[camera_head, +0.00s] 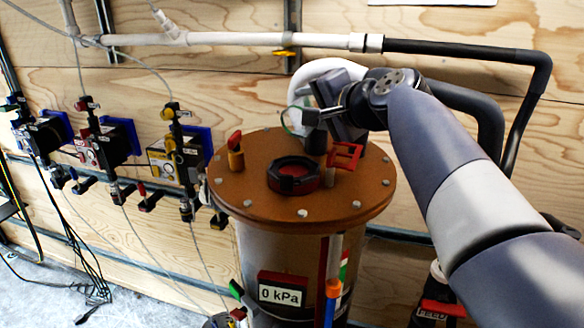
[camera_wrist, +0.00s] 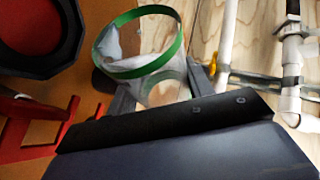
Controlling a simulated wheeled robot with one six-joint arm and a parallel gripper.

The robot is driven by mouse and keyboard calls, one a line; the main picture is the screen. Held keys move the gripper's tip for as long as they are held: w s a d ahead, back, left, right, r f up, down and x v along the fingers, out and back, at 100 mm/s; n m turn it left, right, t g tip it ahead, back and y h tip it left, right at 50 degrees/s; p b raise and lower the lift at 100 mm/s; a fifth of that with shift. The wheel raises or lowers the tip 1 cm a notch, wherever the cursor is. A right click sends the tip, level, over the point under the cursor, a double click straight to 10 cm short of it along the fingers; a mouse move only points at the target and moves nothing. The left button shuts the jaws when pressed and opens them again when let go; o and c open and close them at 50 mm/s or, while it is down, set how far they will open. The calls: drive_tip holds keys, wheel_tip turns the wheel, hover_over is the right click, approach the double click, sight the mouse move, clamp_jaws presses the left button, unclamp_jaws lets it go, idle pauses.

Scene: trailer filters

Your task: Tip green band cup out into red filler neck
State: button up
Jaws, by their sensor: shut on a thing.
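The green band cup (camera_wrist: 158,86) is clear, with a green ring at its rim. It is tilted, its mouth partly facing my wrist camera; its contents cannot be made out. My gripper (camera_head: 308,116) is shut on the cup, the grey fingers on either side of it in the wrist view. In the head view the cup (camera_head: 289,121) is a faint green-edged shape, partly hidden by the gripper, above the back of the tank lid. The red filler neck (camera_head: 294,175) is a black ring with a red inside on the lid. Its ring (camera_wrist: 72,38) shows left of the cup in the wrist view.
The orange-brown round lid (camera_head: 240,195) tops a tank with a 0 kPa display (camera_head: 282,295). A red bracket (camera_head: 345,156) stands right of the neck, and a red-handled valve (camera_head: 235,150) stands left. White and black pipes (camera_head: 230,38) run along the wooden wall behind.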

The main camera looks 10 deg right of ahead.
sight(309, 97)
drive_tip(key=shift+s+a+r+n+t+b, duration=0.3)
drive_tip(key=shift+n+t+b, duration=0.2)
drive_tip(key=shift+b, duration=0.75)
drive_tip(key=shift+s+a+r+n+t+b, duration=0.15)
drive_tip(key=shift+r+n+t+b, duration=0.3)
drive_tip(key=shift+b, duration=0.75)
drive_tip(key=shift+s+a+r+n+t+b, duration=0.25)
drive_tip(key=shift+s+n+t+b, duration=0.35)
drive_tip(key=shift+b, duration=1.05)
drive_tip(key=shift+s+a+r+n+t+b, duration=0.25)
drive_tip(key=shift+n+b, duration=0.5)
drive_tip(key=shift+b, duration=0.85)
drive_tip(key=shift+w, duration=0.1)
drive_tip(key=shift+w+d+r+p, duration=0.15)
drive_tip(key=shift+r+p, duration=0.2)
drive_tip(key=shift+p, duration=0.85)
drive_tip(key=shift+w+d+m+g+p, duration=0.2)
drive_tip(key=shift+m+g+p, duration=0.3)
drive_tip(key=shift+p, duration=0.5)
drive_tip(key=shift+w+d+f+m+p, duration=0.15)
drive_tip(key=shift+m+p, duration=0.25)
drive_tip(key=shift+p, duration=0.4)
drive_tip(key=shift+w+f+m+g, duration=0.15)
drive_tip(key=shift+f+m+g, duration=0.15)
drive_tip(key=shift+f, duration=0.35)
drive_tip(key=shift+p, duration=0.3)
